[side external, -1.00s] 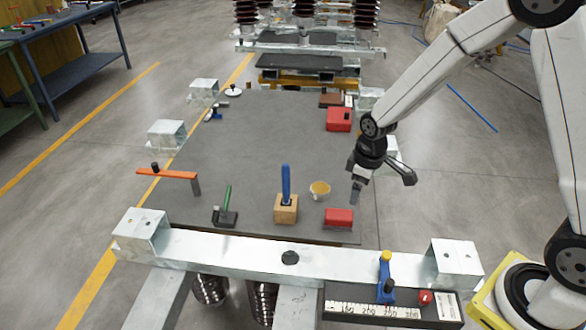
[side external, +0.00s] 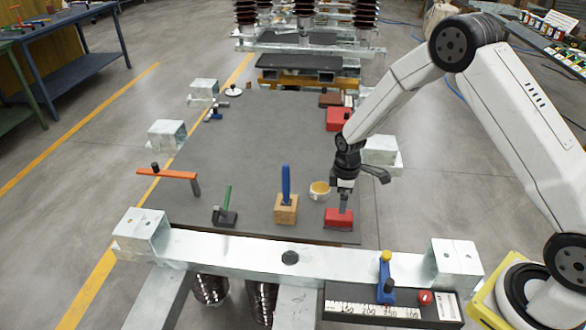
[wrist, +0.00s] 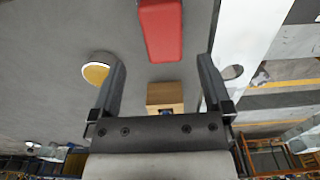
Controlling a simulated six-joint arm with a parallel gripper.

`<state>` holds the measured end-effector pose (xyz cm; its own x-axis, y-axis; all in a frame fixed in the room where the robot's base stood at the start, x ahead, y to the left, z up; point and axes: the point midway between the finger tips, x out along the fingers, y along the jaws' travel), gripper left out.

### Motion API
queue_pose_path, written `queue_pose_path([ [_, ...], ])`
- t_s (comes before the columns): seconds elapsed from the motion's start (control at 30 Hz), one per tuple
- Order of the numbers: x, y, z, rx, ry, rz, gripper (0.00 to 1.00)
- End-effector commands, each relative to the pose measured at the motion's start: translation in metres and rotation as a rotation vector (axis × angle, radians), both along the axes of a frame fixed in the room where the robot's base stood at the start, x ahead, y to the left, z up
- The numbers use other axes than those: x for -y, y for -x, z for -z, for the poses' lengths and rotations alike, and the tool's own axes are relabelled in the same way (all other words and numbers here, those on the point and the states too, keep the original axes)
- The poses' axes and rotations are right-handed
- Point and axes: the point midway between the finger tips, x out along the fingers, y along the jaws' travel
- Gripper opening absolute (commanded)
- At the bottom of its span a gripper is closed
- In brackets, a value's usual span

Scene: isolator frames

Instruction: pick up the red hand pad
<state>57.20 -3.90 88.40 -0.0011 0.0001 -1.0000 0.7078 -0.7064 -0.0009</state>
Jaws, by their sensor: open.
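A red block (side external: 338,219), which looks like the red hand pad, lies on the dark grey mat near its front right corner. It also shows in the wrist view (wrist: 162,30), top centre and partly cut off by the frame edge. My gripper (side external: 343,207) is right above it, fingers pointing down.
A wooden block with a blue handle (side external: 286,208) and a yellow-filled cup (side external: 319,190) stand close left of my gripper. Another red block (side external: 338,119) lies farther back. A galvanised beam (side external: 240,253) runs along the front. The mat's middle (side external: 240,150) is clear.

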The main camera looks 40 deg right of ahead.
Motion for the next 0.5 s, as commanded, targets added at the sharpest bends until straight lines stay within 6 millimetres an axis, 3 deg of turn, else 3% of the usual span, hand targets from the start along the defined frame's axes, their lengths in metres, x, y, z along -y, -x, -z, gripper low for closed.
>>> queue_pose_path([
  [0.2, 0.000, 0.000, 0.016, 0.000, 0.000, 0.001, 1.00],
  [0.5, 0.000, 0.000, 0.020, 0.001, 0.000, 0.001, 1.00],
])
